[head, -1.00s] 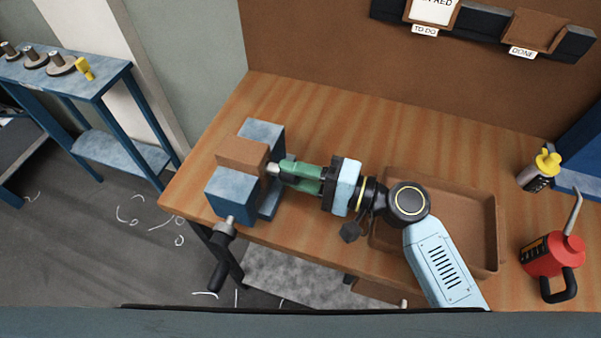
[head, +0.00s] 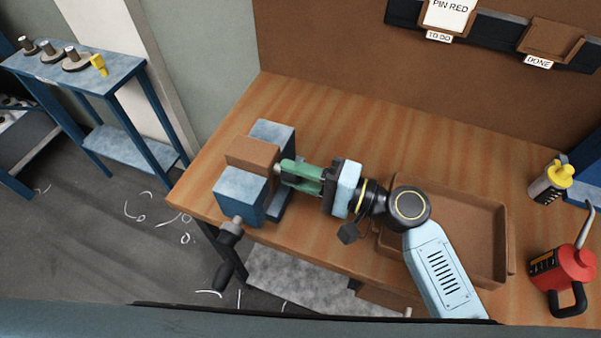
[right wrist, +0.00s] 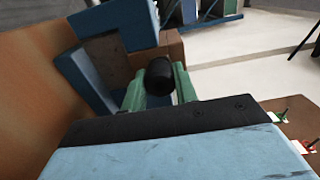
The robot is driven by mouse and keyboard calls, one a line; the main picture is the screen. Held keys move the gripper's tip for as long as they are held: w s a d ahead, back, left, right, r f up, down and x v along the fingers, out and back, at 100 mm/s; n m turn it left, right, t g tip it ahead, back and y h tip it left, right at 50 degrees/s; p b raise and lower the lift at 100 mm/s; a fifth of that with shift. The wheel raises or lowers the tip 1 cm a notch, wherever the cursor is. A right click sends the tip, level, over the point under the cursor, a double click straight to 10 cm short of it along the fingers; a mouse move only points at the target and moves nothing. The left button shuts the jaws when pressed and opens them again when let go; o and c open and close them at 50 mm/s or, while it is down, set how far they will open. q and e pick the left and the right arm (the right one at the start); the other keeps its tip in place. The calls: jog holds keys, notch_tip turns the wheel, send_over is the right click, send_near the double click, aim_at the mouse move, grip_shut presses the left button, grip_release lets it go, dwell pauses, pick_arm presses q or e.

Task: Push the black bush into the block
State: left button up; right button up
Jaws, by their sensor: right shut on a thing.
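The block (head: 253,151) is brown and clamped between the blue jaws of a vise (head: 240,188) at the table's left end. It also shows in the right wrist view (right wrist: 174,50). My right gripper (head: 286,171) is beside the block's right face, its green fingers pointing at it. In the right wrist view these fingers are shut on the black bush (right wrist: 159,77), a dark round cylinder facing the block. In the head view a small pale tip shows between the fingers and the block. How far the bush enters the block is hidden. My left gripper is out of view.
A brown tray (head: 489,202) lies behind my right wrist. A red oil can (head: 562,268) and a yellow-topped bottle (head: 551,184) stand at the right. The vise handle (head: 229,250) hangs off the front edge. The table behind the vise is clear.

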jog(key=shift+w+a, duration=0.2)
jog(key=shift+a, duration=0.3)
jog(key=o, duration=1.1)
jog(key=shift+o, duration=0.2)
jog(key=shift+d, duration=0.1)
jog(key=b+v, duration=0.2)
jog(key=v, duration=1.1)
jog(key=shift+b, duration=0.3)
jog(key=shift+s+d+r, duration=0.1)
